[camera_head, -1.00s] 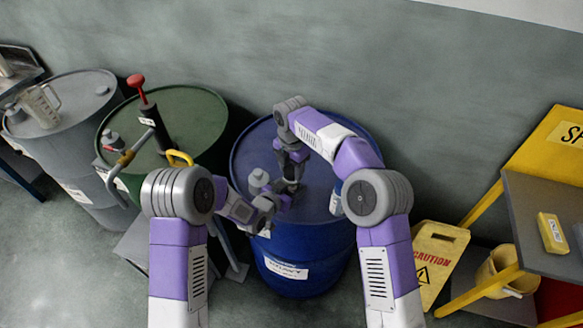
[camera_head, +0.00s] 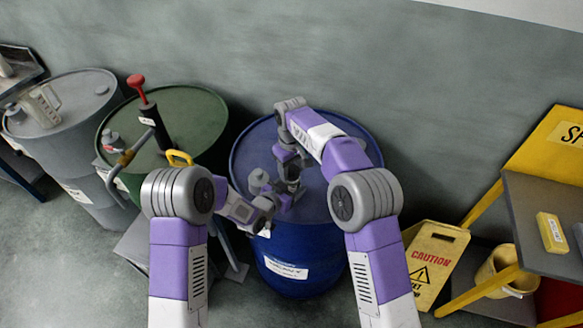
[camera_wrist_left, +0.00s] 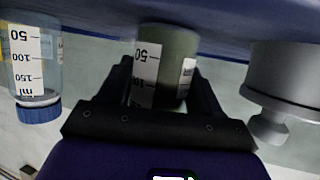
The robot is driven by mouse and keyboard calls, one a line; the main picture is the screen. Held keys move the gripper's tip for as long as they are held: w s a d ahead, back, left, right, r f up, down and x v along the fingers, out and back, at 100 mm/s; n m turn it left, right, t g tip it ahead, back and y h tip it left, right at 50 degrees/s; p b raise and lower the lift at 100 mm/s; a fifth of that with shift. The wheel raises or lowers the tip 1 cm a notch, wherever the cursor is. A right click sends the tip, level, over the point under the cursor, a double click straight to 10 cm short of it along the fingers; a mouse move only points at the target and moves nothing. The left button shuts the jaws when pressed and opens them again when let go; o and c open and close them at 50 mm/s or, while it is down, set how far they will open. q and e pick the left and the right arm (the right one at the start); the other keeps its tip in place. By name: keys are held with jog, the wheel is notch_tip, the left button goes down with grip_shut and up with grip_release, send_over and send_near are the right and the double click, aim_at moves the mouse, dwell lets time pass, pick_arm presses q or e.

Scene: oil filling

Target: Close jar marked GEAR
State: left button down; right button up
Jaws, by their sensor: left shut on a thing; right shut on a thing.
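A jar of dark greenish liquid with a white ml scale (camera_wrist_left: 165,62) stands between the fingers of my left gripper (camera_wrist_left: 160,78) in the left wrist view; its other label is too small to read. The jar's top is hidden there behind the gripper. In the head view my left gripper (camera_head: 272,204) reaches low over the blue drum (camera_head: 288,268) from the left, shut on the jar. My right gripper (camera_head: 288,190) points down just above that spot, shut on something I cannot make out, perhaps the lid.
A grey container with a knob (camera_head: 258,180) stands on the drum beside the grippers. A blue-capped jar (camera_wrist_left: 38,90) stands on the other side. A green drum (camera_head: 190,105) with a red-handled pump (camera_head: 150,115) is left; a yellow caution sign (camera_head: 433,262) is right.

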jog(key=m, duration=1.3)
jog(key=shift+m, duration=0.3)
jog(key=o, duration=1.2)
jog(key=shift+c, duration=0.2)
jog(key=shift+r, duration=2.25)
jog(key=shift+r, duration=0.1)
jog(key=shift+c, duration=0.2)
